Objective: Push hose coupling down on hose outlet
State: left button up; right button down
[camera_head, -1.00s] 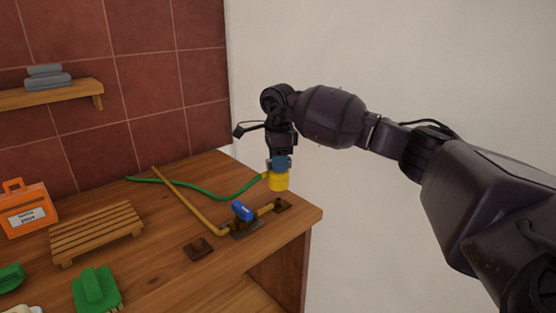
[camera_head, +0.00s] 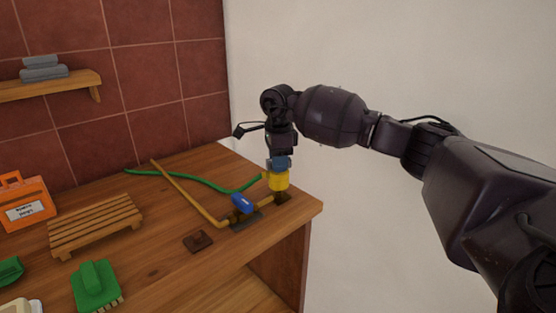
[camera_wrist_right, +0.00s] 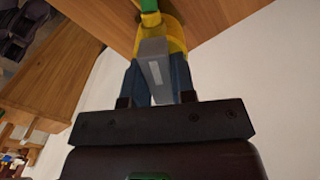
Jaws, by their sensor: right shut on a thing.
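My left gripper is not in view.
A blue valve handle (camera_head: 241,203) is on the yellow pipe (camera_head: 188,192) just left of the outlet. A dark square plate (camera_head: 198,241), slatted wooden rack (camera_head: 96,225), green brush (camera_head: 95,286) and orange box (camera_head: 25,204) are farther left. The bench's right edge is close by.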

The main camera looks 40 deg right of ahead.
jog(key=shift+f+b, duration=0.35)
jog(key=shift+f, duration=1.5)
jog(key=shift+c, duration=1.3)
grip_release()
jog(key=shift+r, duration=0.15)
jog(key=shift+r+p, duration=0.35)
jog(key=shift+r, duration=1.05)
jog(key=shift+r+p, duration=0.45)
jog(key=shift+r, duration=1.55)
jog(key=shift+r+p, duration=0.3)
jog(key=shift+r, duration=1.2)
